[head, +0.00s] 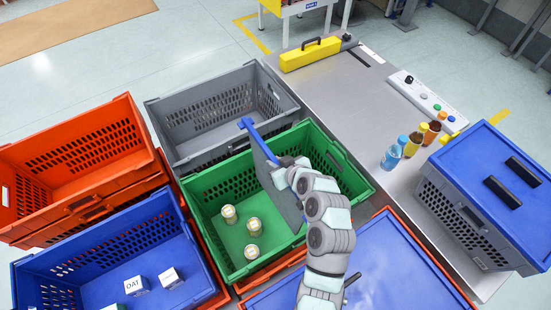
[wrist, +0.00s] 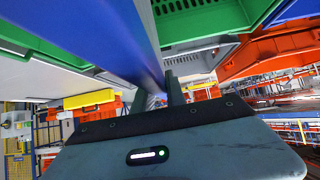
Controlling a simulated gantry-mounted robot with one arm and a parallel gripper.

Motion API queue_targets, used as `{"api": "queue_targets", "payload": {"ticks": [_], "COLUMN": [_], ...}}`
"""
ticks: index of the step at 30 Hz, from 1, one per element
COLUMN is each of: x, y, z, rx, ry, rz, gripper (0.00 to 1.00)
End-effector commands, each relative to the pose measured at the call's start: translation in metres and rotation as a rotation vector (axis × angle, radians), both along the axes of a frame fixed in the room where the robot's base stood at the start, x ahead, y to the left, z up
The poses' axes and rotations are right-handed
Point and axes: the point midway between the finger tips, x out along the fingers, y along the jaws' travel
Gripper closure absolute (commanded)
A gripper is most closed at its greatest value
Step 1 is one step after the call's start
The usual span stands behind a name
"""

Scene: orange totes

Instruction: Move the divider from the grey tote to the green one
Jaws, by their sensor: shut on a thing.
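The divider (head: 284,199) is a grey panel with a blue top edge. It hangs upright, slanting across the right part of the green tote (head: 212,268). Its blue end pokes out past the tote's back rim, toward the grey tote (head: 166,128). My gripper (head: 283,163) is shut on the blue edge, which also runs between the fingers (wrist: 162,92) in the wrist view, where the blue edge (wrist: 118,42) is large. I cannot tell how far the panel's lower part is inside the green tote. The grey tote looks empty.
An orange tote (head: 75,160) and a blue tote (head: 60,255) with white boxes (head: 135,286) stand left. Bottles (head: 393,152) and a lidded crate (head: 490,190) are right.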

Motion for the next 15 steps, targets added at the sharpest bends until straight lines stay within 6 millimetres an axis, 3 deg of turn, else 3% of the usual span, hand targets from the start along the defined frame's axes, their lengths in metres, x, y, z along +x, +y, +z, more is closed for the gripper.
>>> {"api": "queue_targets", "payload": {"ticks": [15], "x": [0.0], "y": [0.0], "z": [-0.068], "rx": [0.001], "ry": [0.001], "rz": [0.0], "gripper": [1.0]}}
